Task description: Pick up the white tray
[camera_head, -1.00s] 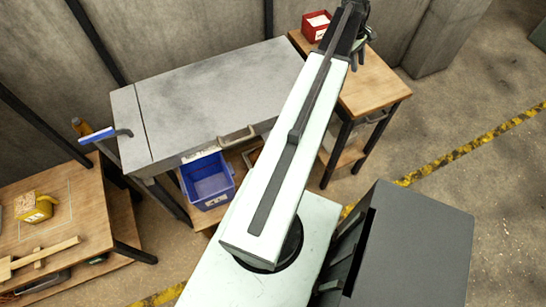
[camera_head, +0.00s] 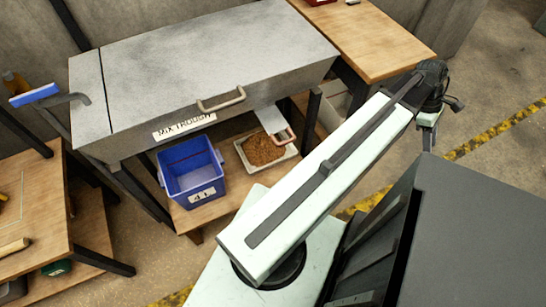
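A white-rimmed tray (camera_head: 272,165) filled with brown grain sits on the wooden lower shelf under the grey trough. A pale flat tool (camera_head: 270,120) with a reddish handle lies across or above its back right part; I cannot tell whether they touch. My gripper (camera_head: 429,128) is at the right, beyond the raised end of my arm, well apart from the tray. It appears empty, but its fingers are too small to tell whether they are open.
A blue bin (camera_head: 190,170) stands on the shelf left of the tray. The grey trough (camera_head: 200,65), labelled "MIX TROUGH", overhangs the shelf behind. A wooden table (camera_head: 370,40) stands at the back right. Another wooden table (camera_head: 45,200) is at the left. Open floor lies to the right.

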